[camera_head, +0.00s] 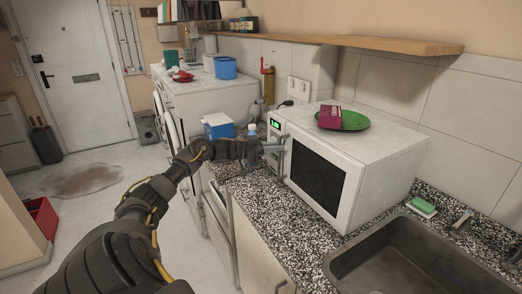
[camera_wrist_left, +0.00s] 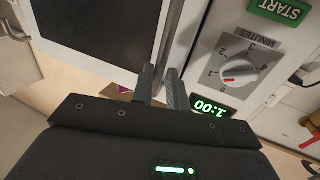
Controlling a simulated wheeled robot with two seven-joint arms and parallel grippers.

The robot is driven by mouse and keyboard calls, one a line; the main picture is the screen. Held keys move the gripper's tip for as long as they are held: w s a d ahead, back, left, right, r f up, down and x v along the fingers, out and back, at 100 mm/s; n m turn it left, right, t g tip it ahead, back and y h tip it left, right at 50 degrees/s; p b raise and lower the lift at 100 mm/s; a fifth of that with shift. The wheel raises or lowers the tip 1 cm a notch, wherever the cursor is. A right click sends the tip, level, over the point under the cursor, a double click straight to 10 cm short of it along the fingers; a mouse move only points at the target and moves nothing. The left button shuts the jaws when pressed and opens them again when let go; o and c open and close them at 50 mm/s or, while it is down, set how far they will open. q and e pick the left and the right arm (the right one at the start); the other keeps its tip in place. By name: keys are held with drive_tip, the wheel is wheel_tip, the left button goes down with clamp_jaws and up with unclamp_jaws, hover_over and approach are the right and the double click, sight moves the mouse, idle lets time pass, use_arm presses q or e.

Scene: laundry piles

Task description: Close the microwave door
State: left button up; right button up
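The white microwave (camera_head: 391,163) stands on the speckled counter. Its door (camera_head: 318,178) has a dark window and looks flush or nearly flush with the front; a small gap cannot be ruled out. My left gripper (camera_head: 272,146) is at the door's control-panel edge. In the left wrist view, my left gripper's fingers (camera_wrist_left: 158,86) are close together, with the upright door handle (camera_wrist_left: 173,35) running between them. They look shut on it. The dial (camera_wrist_left: 238,65) and the green clock display (camera_wrist_left: 211,107) are beside the handle. My right gripper is not in view.
A green plate (camera_head: 354,121) with a dark red box (camera_head: 330,117) sits on the microwave. A sink (camera_head: 410,262) is at the front right. A blue-and-white box (camera_head: 218,126) and a bottle stand behind my left arm. A wooden shelf (camera_head: 370,43) hangs above.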

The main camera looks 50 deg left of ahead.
use_arm(q)
drive_tip(key=b+v, duration=0.2)
drive_tip(key=v, duration=0.6)
drive_tip(key=shift+s+a+r, duration=0.2)
drive_tip(key=shift+s, duration=0.15)
drive_tip(key=shift+d+f, duration=0.1)
